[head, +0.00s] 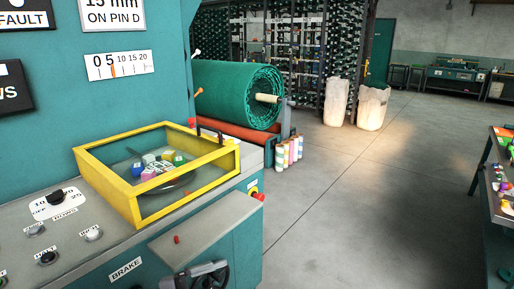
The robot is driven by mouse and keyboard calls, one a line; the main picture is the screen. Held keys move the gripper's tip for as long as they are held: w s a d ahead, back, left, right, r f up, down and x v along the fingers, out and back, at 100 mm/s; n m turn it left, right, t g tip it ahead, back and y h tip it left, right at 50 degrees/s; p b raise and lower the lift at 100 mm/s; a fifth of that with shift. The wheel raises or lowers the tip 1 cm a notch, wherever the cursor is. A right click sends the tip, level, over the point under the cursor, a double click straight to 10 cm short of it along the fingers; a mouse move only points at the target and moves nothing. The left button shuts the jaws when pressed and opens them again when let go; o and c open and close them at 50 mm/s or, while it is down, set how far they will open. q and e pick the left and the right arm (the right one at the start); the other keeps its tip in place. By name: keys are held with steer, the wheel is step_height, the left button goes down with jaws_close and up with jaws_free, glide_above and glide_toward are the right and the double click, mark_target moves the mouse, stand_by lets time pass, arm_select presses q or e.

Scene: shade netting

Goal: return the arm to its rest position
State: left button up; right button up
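A grey and black mechanical part shows at the bottom edge, in front of the teal machine (235,238) below its sloped grey shelf. It looks like part of my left arm or gripper, but it is cut off by the frame edge, and I cannot make out fingertips or anything held. My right arm and gripper are not in view.
A yellow-framed clear box (108,186) with small coloured pieces inside sits on the machine's console. White sacks (372,107) are farther back. A cluttered table (490,210) stands right. The middle floor is clear.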

arm_select(q)
steer(key=s+a+f+n+t+y, duration=0.1)
steer(key=s+a+f+n+y, duration=0.5)
steer(key=s+f+n, duration=0.3)
steer(key=s+a+f+n+t+y, duration=0.2)
steer(key=s+a+f+n+y, duration=0.4)
steer(key=n, duration=0.6)
steer(key=s+f+y, duration=0.2)
steer(key=s+f, duration=0.1)
steer(key=f, duration=0.1)
steer(key=shift+a+t+y, duration=0.2)
steer(key=shift+t+y, duration=0.1)
steer(key=shift+y, duration=0.1)
steer(key=shift+r, duration=0.1)
